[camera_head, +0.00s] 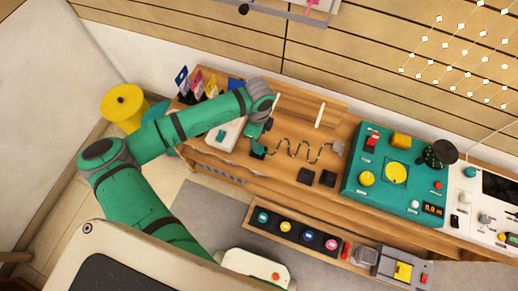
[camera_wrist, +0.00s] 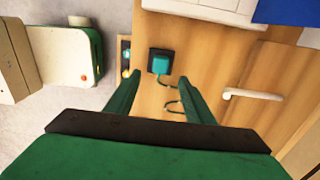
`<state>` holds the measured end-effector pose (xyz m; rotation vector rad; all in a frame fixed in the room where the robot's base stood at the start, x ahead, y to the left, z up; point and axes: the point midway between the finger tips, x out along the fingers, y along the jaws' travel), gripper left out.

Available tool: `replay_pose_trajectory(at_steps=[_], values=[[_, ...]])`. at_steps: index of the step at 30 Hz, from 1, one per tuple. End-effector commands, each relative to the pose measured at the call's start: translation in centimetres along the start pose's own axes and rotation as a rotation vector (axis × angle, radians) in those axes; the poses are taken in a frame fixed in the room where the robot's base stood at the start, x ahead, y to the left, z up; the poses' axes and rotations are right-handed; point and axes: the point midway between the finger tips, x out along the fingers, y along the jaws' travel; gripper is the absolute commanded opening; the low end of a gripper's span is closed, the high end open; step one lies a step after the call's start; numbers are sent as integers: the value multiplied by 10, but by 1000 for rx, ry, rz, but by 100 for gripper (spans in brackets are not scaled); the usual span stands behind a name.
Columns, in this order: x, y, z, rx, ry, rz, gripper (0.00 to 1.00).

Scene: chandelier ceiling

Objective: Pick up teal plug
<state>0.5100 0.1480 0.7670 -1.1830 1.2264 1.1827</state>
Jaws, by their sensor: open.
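The teal plug (camera_wrist: 160,65) is a small teal block seated on a black square base (camera_wrist: 163,57) on the wooden bench. A thin dark cable (camera_wrist: 170,92) curls out from it. My gripper (camera_wrist: 158,80) is open, with its two green fingers spread to the left and right below the plug in the wrist view. Nothing is between the fingers but bench and cable. In the head view, my gripper (camera_head: 259,137) hangs above the left end of the coiled cable (camera_head: 300,149), near the black base (camera_head: 257,154). The plug is hard to tell from my gripper there.
A teal control panel (camera_head: 382,205) stands to the right, with two black blocks (camera_head: 306,176) before it. A white box (camera_head: 228,128) lies left of my gripper. A tray with coloured round buttons (camera_head: 251,226) runs along the front. A white handle (camera_wrist: 252,95) stands nearby.

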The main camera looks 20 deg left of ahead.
Motion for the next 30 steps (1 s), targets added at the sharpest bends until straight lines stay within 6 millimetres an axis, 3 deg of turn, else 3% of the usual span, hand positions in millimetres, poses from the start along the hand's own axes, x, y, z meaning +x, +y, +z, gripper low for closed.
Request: replay_pose_trajectory(at_steps=[3, 13, 21, 29, 30], values=[[20, 1, 0, -2, 1, 2, 48], [46, 0, 0, -2, 0, 0, 48], [82, 0, 0, -1, 0, 1, 48], [86, -1, 0, -1, 0, 0, 48], [86, -1, -1, -1, 0, 0, 41]])
